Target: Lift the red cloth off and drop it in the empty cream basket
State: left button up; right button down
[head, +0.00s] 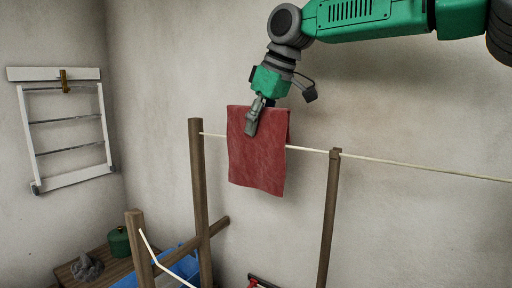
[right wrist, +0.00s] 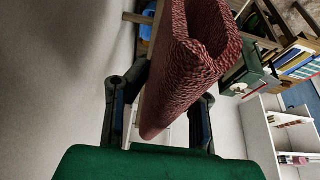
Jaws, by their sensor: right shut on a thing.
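The red cloth (head: 258,160) hangs in front of the wall at the clothesline (head: 308,150), between two wooden posts. My right gripper (head: 253,122) is shut on the cloth's upper edge, coming in from above right. In the right wrist view the folded cloth (right wrist: 178,75) stands between the two dark fingers of the gripper (right wrist: 160,105). I cannot tell whether the cloth still touches the line. The left gripper is not in view. No cream basket can be made out in either view.
Wooden posts (head: 199,205) and (head: 329,215) hold the line. A white rack (head: 68,181) is on the left wall. A low wooden table with a green pot (head: 119,242) and a blue thing (head: 185,266) are at lower left. White shelves (right wrist: 262,135) show in the right wrist view.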

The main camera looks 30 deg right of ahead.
jog(key=s+a+b, duration=0.2)
jog(key=s+a, duration=0.2)
jog(key=a, duration=0.3)
jog(key=s+a+r+b, duration=0.1)
jog(key=s+a+b, duration=0.1)
jog(key=s+a, duration=0.3)
jog(key=shift+a+b, duration=0.3)
jog(key=shift+a, duration=1)
jog(key=shift+s, duration=0.15)
jog(key=shift+a, duration=0.1)
